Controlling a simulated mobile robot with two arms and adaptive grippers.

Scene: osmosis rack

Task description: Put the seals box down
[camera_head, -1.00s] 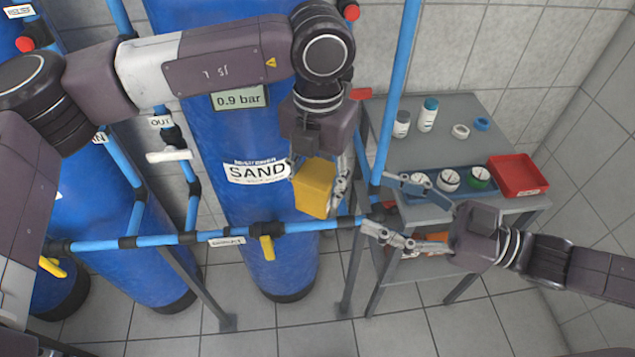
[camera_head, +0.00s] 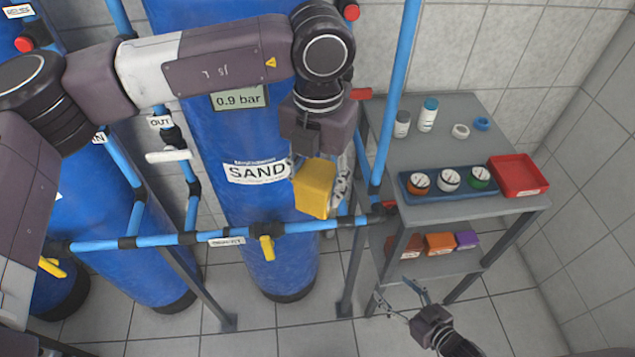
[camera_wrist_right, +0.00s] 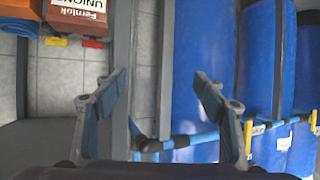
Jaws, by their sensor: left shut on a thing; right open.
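A plain yellow box (camera_head: 313,188), the only box in a gripper, hangs tilted in front of the blue SAND tank; no label on it is readable. My left gripper (camera_head: 320,182) points down and is shut on this box. One of its fingers shows along the right side of the box; the other is mostly hidden. My right gripper (camera_head: 401,294) is open and empty, low in front of the grey table. Its two spread fingers (camera_wrist_right: 160,90) also show in the right wrist view with nothing between them.
The grey table (camera_head: 440,118) carries a blue tray (camera_head: 407,194) of gauges, a red tray (camera_head: 518,191), bottles and rings. Its lower shelf (camera_head: 430,266) holds brown-red (camera_head: 404,247), orange (camera_head: 440,243) and purple (camera_head: 467,240) boxes. A blue horizontal pipe (camera_head: 190,238) runs below the yellow box.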

